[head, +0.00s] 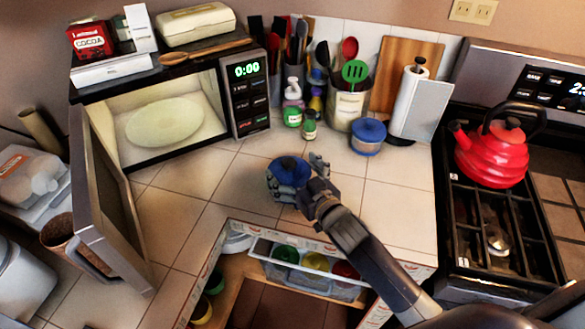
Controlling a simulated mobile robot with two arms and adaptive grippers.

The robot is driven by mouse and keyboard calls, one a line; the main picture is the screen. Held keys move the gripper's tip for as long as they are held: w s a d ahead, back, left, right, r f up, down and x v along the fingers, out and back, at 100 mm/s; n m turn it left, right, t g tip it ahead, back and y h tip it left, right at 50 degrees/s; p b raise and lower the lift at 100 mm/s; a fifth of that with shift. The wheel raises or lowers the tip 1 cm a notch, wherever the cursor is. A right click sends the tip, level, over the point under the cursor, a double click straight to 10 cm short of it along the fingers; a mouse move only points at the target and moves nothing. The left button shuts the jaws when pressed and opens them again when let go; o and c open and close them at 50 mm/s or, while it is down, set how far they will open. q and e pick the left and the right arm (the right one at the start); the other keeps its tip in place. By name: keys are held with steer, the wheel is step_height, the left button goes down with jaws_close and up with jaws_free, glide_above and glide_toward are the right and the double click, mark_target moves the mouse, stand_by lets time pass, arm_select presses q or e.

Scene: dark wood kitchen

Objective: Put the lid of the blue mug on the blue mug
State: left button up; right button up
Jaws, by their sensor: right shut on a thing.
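A round blue lid (288,167) is at the middle of the tiled counter, at the end of my right arm. My right gripper (294,185) is shut on it, with its fingers around its side. The gripper hides much of what is below the lid, so I cannot tell whether the blue mug is under it or whether they touch. My left gripper is not in view.
A blue-topped container (368,136) stands farther back right, near small bottles (310,125) and a utensil crock (346,108). The microwave door (108,190) hangs open at left. An open drawer (300,284) holds colored containers. The stove with a red kettle (491,155) is at right.

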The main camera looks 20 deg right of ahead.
steer(key=shift+f, duration=0.15)
steer(key=o, duration=0.7)
steer(key=shift+o, duration=0.2)
steer(key=b+v, duration=0.2)
steer(key=v, duration=1)
steer(key=shift+r, duration=0.2)
